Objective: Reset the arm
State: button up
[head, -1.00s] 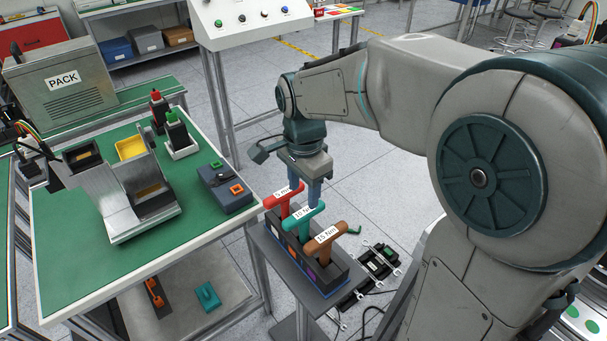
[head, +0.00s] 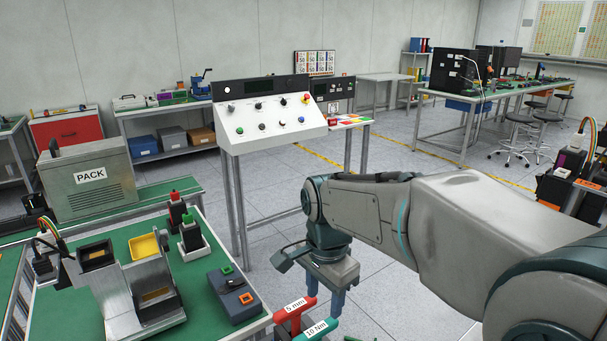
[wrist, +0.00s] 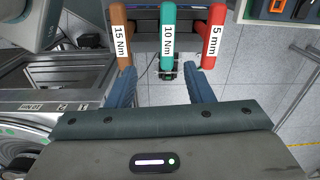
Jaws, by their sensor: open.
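My gripper (head: 325,306) hangs fingers-down beside the green bench, close to a row of T-handled tools. In the wrist view its two blue fingers (wrist: 161,88) are spread apart with nothing between them. The teal 10 Nm handle (wrist: 168,35) lies in line with the gap, beyond the fingertips. In the head view the red handle (head: 291,322) and teal handle (head: 325,331) show at the bottom edge; the brown one is out of frame.
The green bench (head: 215,318) holds a metal fixture (head: 150,295) and a dark button box (head: 233,299). A control console (head: 270,125) stands behind my arm. A metal PACK box (head: 90,180) is at left. Open floor (head: 400,150) lies behind the arm.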

jog(key=s+d+f+n+t, duration=0.2)
jog(key=s+d+f+n, duration=0.1)
jog(key=s+d+n, duration=0.7)
jog(key=shift+s+d+t, duration=0.3)
jog(key=shift+s, duration=0.25)
